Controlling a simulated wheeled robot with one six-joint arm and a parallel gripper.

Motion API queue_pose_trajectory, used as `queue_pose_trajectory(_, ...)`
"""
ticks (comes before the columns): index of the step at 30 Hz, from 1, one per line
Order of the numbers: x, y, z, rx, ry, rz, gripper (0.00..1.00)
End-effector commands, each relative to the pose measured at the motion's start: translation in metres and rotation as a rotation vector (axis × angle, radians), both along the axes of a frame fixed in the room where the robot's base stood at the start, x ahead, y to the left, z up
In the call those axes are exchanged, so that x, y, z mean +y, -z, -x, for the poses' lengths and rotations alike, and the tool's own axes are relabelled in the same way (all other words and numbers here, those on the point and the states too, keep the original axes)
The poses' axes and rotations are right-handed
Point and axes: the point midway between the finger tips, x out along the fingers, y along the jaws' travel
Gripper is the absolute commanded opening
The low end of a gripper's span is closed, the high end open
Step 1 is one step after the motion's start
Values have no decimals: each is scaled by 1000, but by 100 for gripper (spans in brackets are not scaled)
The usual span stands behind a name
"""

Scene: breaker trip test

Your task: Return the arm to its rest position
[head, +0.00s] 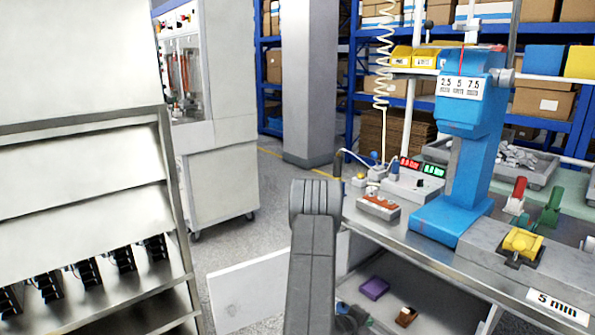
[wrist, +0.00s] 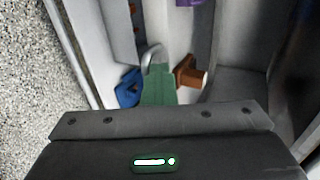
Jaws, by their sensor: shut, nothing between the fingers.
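My arm (head: 312,250) stands in the lower middle of the head view, its dark grey rounded joint in front of the left end of the workbench. The gripper end does not show in the head view. In the wrist view my gripper (wrist: 160,120) fills the bottom as a dark body with a bolted edge and a lit green light. It is shut and holds nothing. Just beyond its edge are a green padlock-like piece (wrist: 158,88) with a grey hoop, a blue piece (wrist: 127,90) and a brown piece (wrist: 188,75).
The workbench (head: 425,250) at right carries a blue press (head: 460,150), a small control box (head: 378,207) and a yellow clamp (head: 522,243). Its lower shelf holds a purple box (head: 374,288). A metal rack (head: 95,220) stands at left. Open floor (head: 275,205) lies between.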

Motion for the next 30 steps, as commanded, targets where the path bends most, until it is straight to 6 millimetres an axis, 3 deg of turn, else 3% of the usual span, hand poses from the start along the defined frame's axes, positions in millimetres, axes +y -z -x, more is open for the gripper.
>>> queue_pose_trajectory(13, 68, -2, 58, 9, -6, 0, 0)
queue_pose_trajectory(24, 113, -36, 95, 0, -3, -1, 0)
queue_pose_trajectory(30, 126, -46, 107, 0, -2, 0, 0)
